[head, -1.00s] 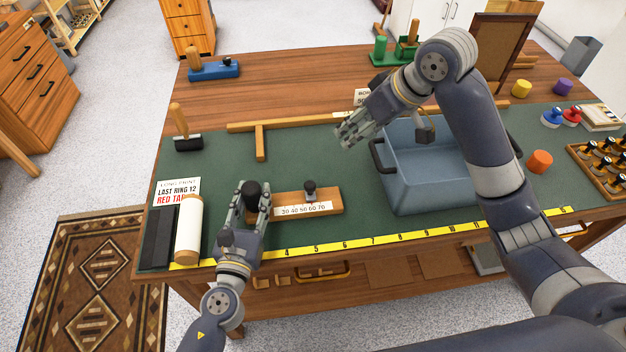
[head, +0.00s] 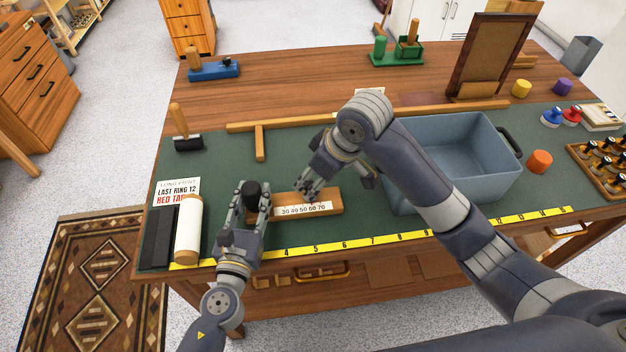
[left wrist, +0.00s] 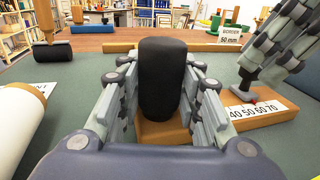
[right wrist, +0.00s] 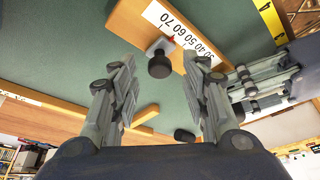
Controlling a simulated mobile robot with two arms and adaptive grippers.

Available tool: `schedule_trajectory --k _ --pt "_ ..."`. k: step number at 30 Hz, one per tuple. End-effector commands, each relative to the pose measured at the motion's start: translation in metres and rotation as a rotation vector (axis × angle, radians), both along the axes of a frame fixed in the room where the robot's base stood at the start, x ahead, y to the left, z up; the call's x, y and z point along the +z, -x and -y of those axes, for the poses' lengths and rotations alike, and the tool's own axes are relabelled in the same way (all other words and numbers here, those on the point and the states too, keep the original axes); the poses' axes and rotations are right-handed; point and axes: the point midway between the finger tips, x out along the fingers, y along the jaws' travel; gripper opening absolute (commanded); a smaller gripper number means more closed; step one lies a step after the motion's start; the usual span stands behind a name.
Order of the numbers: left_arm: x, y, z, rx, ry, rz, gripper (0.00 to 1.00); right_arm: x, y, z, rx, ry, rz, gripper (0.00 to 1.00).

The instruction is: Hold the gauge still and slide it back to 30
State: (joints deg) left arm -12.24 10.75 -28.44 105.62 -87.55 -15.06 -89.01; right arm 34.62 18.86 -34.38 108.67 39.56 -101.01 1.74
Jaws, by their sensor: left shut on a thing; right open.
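The gauge (head: 331,198) is a wooden bar on the green mat with a white scale strip marked 30 to 70. My left gripper (head: 252,196) is shut on the upright black handle (left wrist: 163,80) at the bar's left end. The slider's black knob (right wrist: 159,66) stands on the bar, with a red pointer (right wrist: 172,40) near 50 to 60 on the scale. My right gripper (head: 309,190) is open above the bar. In the right wrist view its fingers are on either side of the knob, which seems just beyond the tips; contact cannot be told.
A blue-grey bin (head: 437,197) stands right of the gauge, under my right arm. A paper roll (head: 188,232) and a dark block (head: 159,238) lie left. A wooden T-square (head: 260,142) lies behind. A yellow ruler strip (head: 330,244) runs along the front edge.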

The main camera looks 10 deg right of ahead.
Motion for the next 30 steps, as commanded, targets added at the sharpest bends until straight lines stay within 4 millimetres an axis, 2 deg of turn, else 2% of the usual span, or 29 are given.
schedule_trajectory --k 4,13,14,19,25,30 --pt "0.002 0.000 0.000 0.000 0.002 0.003 0.00 -0.011 -0.003 -0.003 0.001 0.000 -0.001 0.42" --pt "0.001 0.000 0.000 0.000 0.002 0.003 0.00 -0.013 -0.004 -0.004 0.001 0.000 0.000 0.42" --pt "0.001 0.000 0.000 0.000 0.002 0.003 0.00 -0.013 -0.004 -0.004 0.001 0.000 0.000 0.40" --pt "0.001 0.000 0.000 0.000 0.002 0.003 0.00 -0.013 -0.004 -0.004 0.000 0.000 0.000 0.02" --pt "0.001 0.000 0.000 0.000 0.002 0.003 0.00 -0.013 -0.004 -0.006 0.001 0.000 0.000 0.00" --pt "0.001 0.000 0.001 -0.002 0.002 0.003 0.00 -0.012 -0.004 -0.029 0.004 -0.004 0.000 0.00"
